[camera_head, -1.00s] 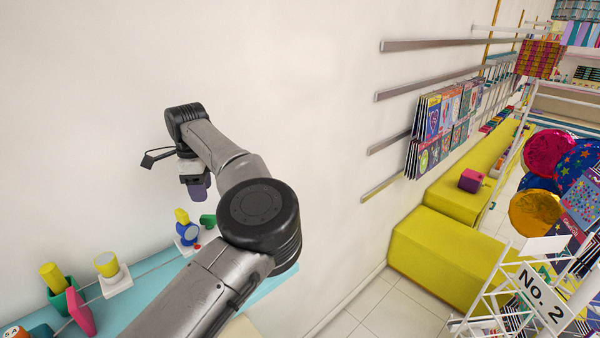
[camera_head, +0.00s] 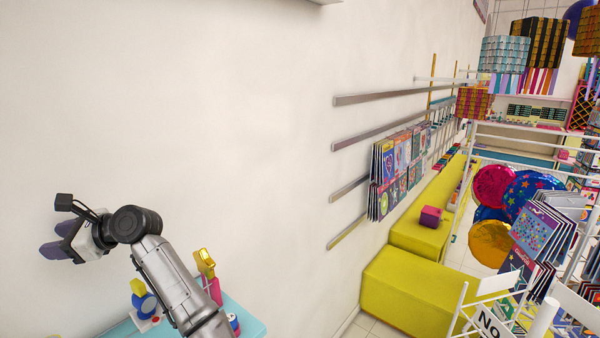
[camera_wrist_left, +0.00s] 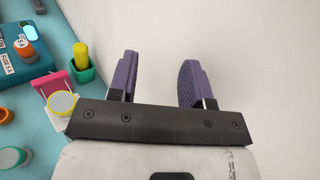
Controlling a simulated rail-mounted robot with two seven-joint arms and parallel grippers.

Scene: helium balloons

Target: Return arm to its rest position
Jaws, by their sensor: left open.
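My left gripper (camera_head: 56,238) is at the lower left of the head view, in front of the white wall, with its purple fingers pointing left. In the wrist view the two purple fingers of the gripper (camera_wrist_left: 157,72) stand apart, with nothing between them and bare wall beyond. My left arm rises from the bottom edge of the head view and bends at a dark round joint. My right gripper is not in view.
A teal counter (camera_head: 255,323) is below the arm. The wrist view shows a yellow peg (camera_wrist_left: 81,57) in a green holder and a pink piece (camera_wrist_left: 48,84) there. Yellow benches (camera_head: 410,290), balloons (camera_head: 491,244) and card racks (camera_head: 398,165) are to the right.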

